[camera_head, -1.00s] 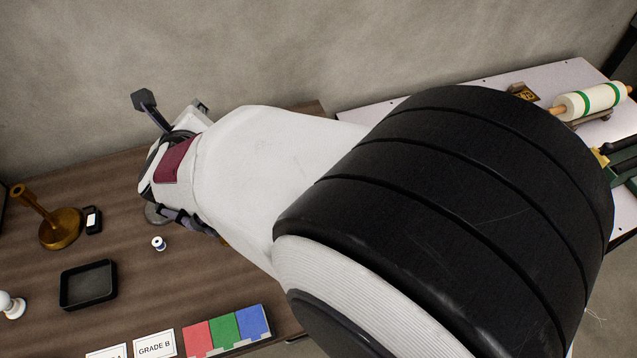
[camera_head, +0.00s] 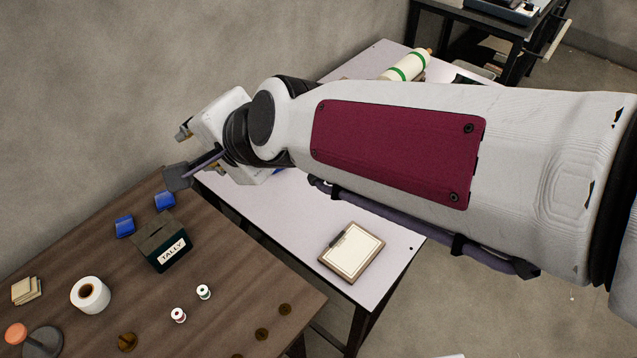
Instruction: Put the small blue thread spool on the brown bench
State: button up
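The brown bench (camera_head: 90,250) fills the lower left, with a dark wood-grain top. No blue thread spool shows in this view. Two small white spools stand on the bench: one with a red top (camera_head: 178,315) and one with a green top (camera_head: 204,292). My arm reaches in from the right, and its wrist is above the gap between the bench and a pale table. My gripper's fingers are hidden, so I cannot see whether they hold anything.
On the bench are a dark TALLY box (camera_head: 162,243), two blue items (camera_head: 125,226), a white roll (camera_head: 90,294), folded cloths (camera_head: 26,291), several brown discs (camera_head: 284,309) and a grey-based item (camera_head: 42,343). The pale table (camera_head: 300,235) holds a clipboard (camera_head: 351,250) and a green-banded roll (camera_head: 407,66).

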jog(key=s+d+f+n+h, duration=0.2)
jog(key=s+d, duration=0.3)
jog(key=d, duration=0.5)
jog(key=s+d+f+n+g+h, duration=0.1)
jog(key=s+d, duration=0.4)
jog(key=d, duration=0.5)
jog(key=s+d+f+n+g+h, duration=0.1)
jog(key=s+d+f+n+h, duration=0.2)
jog(key=d, duration=0.7)
jog(key=s+n+h, duration=0.1)
jog(key=s, duration=0.1)
jog(key=shift+s+f+n, duration=0.15)
jog(key=shift+s+n, duration=0.15)
jog(key=shift+s, duration=0.05)
